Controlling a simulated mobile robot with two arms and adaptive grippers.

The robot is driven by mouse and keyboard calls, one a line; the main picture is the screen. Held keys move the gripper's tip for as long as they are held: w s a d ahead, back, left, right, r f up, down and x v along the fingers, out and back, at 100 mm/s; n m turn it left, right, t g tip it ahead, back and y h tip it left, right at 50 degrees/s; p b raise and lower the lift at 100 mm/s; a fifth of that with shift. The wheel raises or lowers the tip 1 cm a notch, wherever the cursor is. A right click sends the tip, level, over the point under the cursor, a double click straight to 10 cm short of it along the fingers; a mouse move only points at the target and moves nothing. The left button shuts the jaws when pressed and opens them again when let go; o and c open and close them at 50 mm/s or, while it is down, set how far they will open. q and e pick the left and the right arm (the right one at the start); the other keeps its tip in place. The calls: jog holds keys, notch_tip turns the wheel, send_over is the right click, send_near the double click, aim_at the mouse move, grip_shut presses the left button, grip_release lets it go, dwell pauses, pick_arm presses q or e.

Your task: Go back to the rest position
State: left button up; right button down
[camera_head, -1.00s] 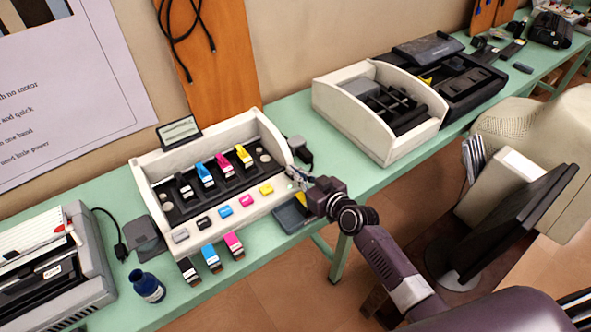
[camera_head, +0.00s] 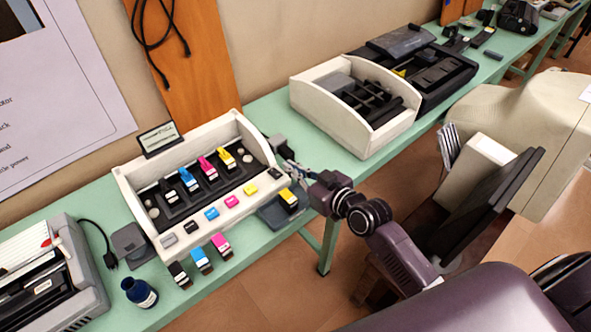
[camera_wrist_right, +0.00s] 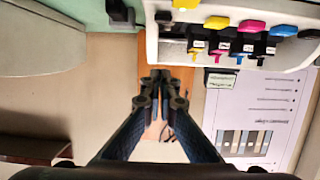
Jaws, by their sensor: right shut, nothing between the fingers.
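My right gripper (camera_head: 290,170) is at the right end of the white cartridge tray unit (camera_head: 140,200) in the head view, with nothing held. In the right wrist view its two fingers (camera_wrist_right: 160,85) are together and empty, and the tray unit's edge (camera_wrist_right: 230,55) shows at the top right. My right arm reaches in from the lower right, over the table's front edge. My left gripper is in neither view.
The green table (camera_head: 75,205) runs diagonally. Several cartridges (camera_head: 220,242) lie before the tray unit, with a blue bottle (camera_head: 138,292) at left. A white divided bin (camera_head: 345,125) stands behind. A grey box (camera_head: 280,205) holding a yellow-topped cartridge (camera_head: 288,198) is under my gripper.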

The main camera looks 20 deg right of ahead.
jog(key=shift+s+d+r, duration=0.25)
jog(key=shift+s+r, duration=0.05)
jog(key=shift+s, duration=0.3)
jog(key=s+a+f+g+h, duration=0.1)
jog(key=s+a+f+g, duration=0.2)
jog(key=s, duration=0.4)
jog(key=s+a+f+g, duration=0.1)
jog(key=s+f+g, duration=0.1)
jog(key=s+f, duration=0.3)
jog(key=s+d+f+m+g+h, duration=0.1)
jog(key=s+d+g+h, duration=0.15)
jog(key=s, duration=0.65)
jog(key=s+d+m+g+h, duration=0.1)
jog(key=s+d+g, duration=0.2)
jog(key=s, duration=0.5)
notch_tip(320, 180, down, 26)
jog(key=s+f+g+b, duration=0.1)
jog(key=s+b, duration=0.1)
jog(key=s+d+f+g+b, duration=0.1)
jog(key=s+d+f, duration=0.2)
jog(key=s+f, duration=1.4)
jog(key=shift+f, duration=0.55)
